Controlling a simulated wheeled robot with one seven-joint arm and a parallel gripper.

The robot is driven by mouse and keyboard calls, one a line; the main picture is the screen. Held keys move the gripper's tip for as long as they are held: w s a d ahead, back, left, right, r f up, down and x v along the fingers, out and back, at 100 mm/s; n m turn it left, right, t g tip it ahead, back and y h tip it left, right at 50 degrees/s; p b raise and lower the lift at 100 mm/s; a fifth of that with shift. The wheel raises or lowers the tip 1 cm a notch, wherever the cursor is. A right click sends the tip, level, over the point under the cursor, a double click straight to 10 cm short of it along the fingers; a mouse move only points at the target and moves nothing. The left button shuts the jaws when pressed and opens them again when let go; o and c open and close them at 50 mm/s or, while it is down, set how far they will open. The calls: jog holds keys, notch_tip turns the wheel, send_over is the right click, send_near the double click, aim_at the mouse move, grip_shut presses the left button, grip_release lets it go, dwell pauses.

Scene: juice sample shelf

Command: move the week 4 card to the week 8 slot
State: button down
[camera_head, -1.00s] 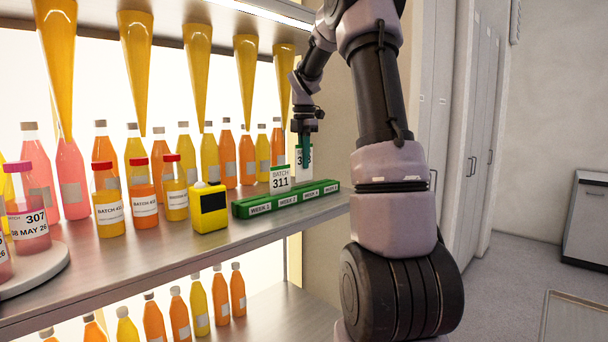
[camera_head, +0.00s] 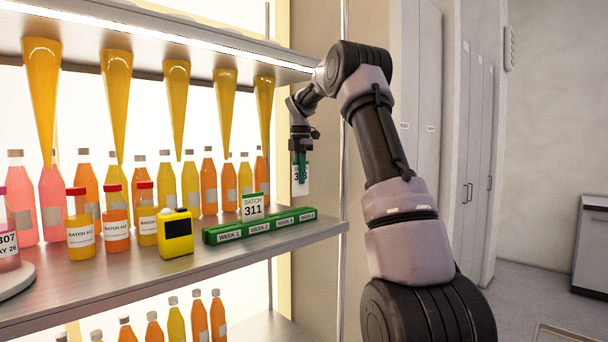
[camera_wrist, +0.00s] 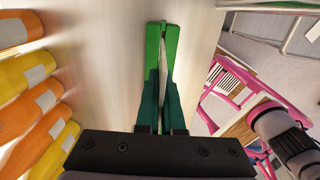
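My fingers cover part of the card's number, which starts with 3. In the wrist view, the card (camera_wrist: 164,62) shows as a thin edge between my green fingers (camera_wrist: 162,75). Another card, BATCH 311 (camera_head: 252,208), stands upright in the rack.
A yellow box device (camera_head: 175,235) stands left of the rack. Small red-capped bottles (camera_head: 116,225) and rows of juice bottles fill the shelf (camera_head: 120,275) behind and to the left. Yellow cones (camera_head: 176,110) hang above.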

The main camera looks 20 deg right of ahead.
aim_at(301, 186)
jog(key=shift+f, duration=1.85)
jog(key=shift+d+f, duration=0.1)
jog(key=shift+f, duration=1.9)
jog(key=c, duration=1)
grip_release()
